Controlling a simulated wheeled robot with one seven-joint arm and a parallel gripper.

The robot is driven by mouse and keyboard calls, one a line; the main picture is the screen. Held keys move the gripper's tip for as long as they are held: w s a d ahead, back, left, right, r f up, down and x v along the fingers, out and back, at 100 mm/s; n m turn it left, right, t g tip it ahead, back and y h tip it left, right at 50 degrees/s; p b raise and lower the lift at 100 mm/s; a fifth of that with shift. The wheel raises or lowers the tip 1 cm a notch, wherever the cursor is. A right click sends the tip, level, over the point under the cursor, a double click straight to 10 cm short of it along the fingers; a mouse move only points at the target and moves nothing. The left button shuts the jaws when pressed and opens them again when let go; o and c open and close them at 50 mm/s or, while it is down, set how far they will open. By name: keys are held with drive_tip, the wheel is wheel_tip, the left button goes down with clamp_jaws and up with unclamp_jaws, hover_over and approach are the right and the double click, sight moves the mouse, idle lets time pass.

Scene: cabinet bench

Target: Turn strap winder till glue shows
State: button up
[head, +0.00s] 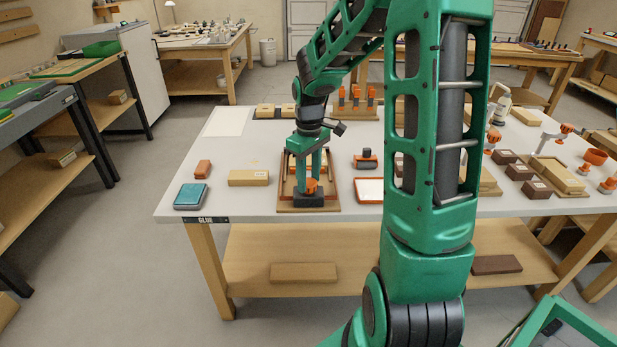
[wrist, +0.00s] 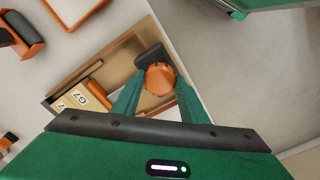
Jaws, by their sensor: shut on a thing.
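The strap winder shows in the head view as an orange knob (head: 311,186) on a dark block (head: 308,199), at the front end of a framed wooden board on the bench. In the wrist view the round orange knob (wrist: 159,79) sits between my fingertips, with part of the dark block (wrist: 150,57) beside it. My gripper (wrist: 158,84) is shut on the knob; in the head view my gripper (head: 311,178) points straight down at it. The board (wrist: 128,60) holds a pale block with printed labels (wrist: 78,98). My fingers and palm hide part of the board.
A "GLUE" label (head: 212,220) is on the bench's front edge. Left of the board are a wooden block (head: 248,178), a small orange-brown block (head: 202,169) and a teal box (head: 190,196). Right of it lies an orange-framed white tray (head: 369,190). My arm hides part of the bench.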

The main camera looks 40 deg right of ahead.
sight(308, 181)
drive_tip(key=m, duration=0.5)
drive_tip(key=shift+m, duration=0.3)
drive_tip(key=o, duration=1)
drive_tip(key=shift+o, duration=0.2)
drive_tip(key=shift+r, duration=0.1)
wheel_tip(308, 181, up, 10)
drive_tip(key=shift+r, duration=0.25)
drive_tip(key=shift+w, duration=0.1)
idle(0.5)
